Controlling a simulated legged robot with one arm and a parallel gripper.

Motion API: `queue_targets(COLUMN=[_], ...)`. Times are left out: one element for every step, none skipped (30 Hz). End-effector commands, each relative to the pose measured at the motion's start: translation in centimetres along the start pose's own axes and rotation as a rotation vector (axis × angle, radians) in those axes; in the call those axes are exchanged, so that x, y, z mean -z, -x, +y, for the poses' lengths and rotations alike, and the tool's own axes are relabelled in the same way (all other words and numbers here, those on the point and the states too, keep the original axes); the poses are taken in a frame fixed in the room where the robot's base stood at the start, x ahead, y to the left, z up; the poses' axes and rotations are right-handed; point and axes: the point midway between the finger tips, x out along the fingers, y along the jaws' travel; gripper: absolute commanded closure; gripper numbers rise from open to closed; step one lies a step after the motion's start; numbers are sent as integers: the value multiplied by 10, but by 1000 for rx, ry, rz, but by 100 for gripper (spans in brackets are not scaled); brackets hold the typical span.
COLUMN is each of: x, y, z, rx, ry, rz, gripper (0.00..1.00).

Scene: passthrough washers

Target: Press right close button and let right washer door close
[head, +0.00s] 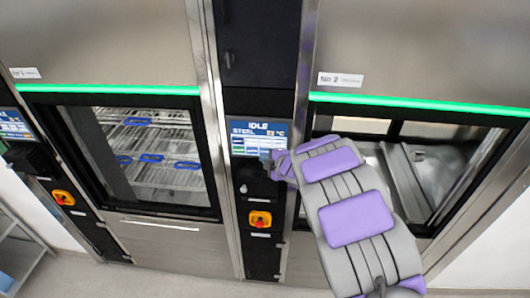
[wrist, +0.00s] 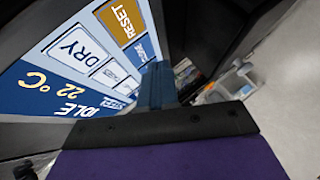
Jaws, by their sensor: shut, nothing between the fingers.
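The control screen (head: 257,140) between the two washers reads IDLE and 22 °C. The wrist view shows the same screen (wrist: 75,65) rotated, with DRY and RESET buttons. A blue button (wrist: 146,47) lies beside RESET; its label is hard to read. My gripper (head: 270,160) is shut and empty at the screen's lower right edge. Its fingertips (wrist: 157,72) are at or very near that blue button; contact is unclear. The right washer (head: 405,165) shows a grey interior through its front, partly hidden by my arm; its door's exact position is unclear.
The left washer (head: 150,160) shows wire racks with blue items behind its window. An orange-yellow switch (head: 260,220) sits below the middle screen. Another screen (head: 14,125) and switch are at far left. Grey floor lies in front.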

Motion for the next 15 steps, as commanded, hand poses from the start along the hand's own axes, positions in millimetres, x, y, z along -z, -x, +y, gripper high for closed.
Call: queue_targets(x=[0, 0, 0, 0, 0, 0, 0, 0, 0, -1, -1, -2, -2, -3, -4], y=[0, 0, 0, 0, 0, 0, 0, 0, 0, 0, -1, -1, -1, -2, -2], z=[0, 0, 0, 0, 0, 0, 0, 0, 1, 1, 2, 2, 3, 4, 4], rx=[0, 0, 0, 0, 0, 0, 0, 0, 0, 0, 0, 0, 0, 0, 1], ry=[0, 0, 0, 0, 0, 0, 0, 0, 0, 0, 0, 0, 0, 0, 0], rz=[0, 0, 0, 0, 0, 0, 0, 0, 0, 0, 0, 0, 0, 0, 0], gripper=[100, 100, 100, 100, 100, 100, 100, 100, 100, 100, 100, 100, 100, 100, 100])
